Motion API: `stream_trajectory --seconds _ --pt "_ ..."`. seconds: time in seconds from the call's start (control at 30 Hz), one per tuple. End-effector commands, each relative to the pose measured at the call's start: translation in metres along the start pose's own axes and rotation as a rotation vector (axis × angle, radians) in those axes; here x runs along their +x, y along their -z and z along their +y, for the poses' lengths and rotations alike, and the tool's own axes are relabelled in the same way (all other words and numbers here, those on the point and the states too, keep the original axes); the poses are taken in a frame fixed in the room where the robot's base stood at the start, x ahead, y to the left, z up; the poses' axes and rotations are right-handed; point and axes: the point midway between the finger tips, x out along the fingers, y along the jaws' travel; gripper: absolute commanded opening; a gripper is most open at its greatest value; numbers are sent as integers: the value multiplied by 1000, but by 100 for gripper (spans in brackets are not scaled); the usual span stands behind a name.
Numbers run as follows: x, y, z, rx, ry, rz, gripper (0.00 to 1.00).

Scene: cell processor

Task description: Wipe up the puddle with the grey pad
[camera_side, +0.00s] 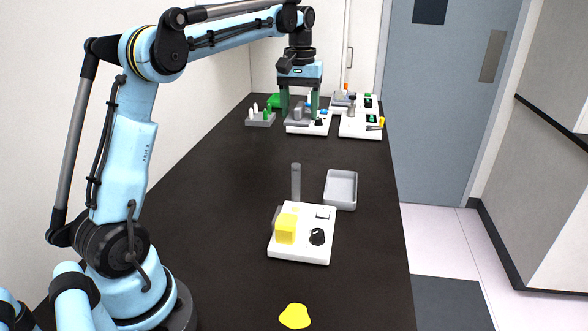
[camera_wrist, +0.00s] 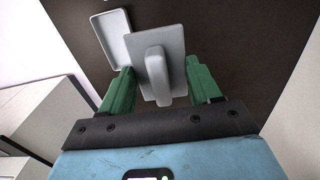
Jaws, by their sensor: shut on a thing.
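The puddle (camera_side: 295,316) is a bright yellow blot on the dark bench, near the front edge of the side view. The grey pad (camera_wrist: 174,43) is a flat plate with a raised handle. My gripper (camera_wrist: 160,73) is shut on the handle, with its green fingers on either side. In the side view my gripper (camera_side: 300,105) is at the far end of the bench, well away from the puddle. A grey shape shows between its fingers there. The white devices behind make its height above the bench hard to tell. The puddle does not show in the wrist view.
A white device (camera_side: 279,253) with a yellow block and black knob stands between my gripper and the puddle. Beside it are a grey post (camera_side: 296,182) and an empty grey tray (camera_side: 341,205). A rack (camera_side: 260,122) and several white devices stand at the far end.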

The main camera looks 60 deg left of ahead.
Motion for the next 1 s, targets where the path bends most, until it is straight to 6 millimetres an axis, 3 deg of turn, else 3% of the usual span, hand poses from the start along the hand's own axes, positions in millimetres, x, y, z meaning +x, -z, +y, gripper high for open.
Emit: stream_trajectory --seconds 0.27,0.53,0.8,1.0 --pt "-14 -62 47 89 -1 0 8" --pt "-25 -167 88 220 -1 0 8" --pt "-19 -274 92 355 -1 0 8" --pt "-8 -330 80 434 -1 0 8"
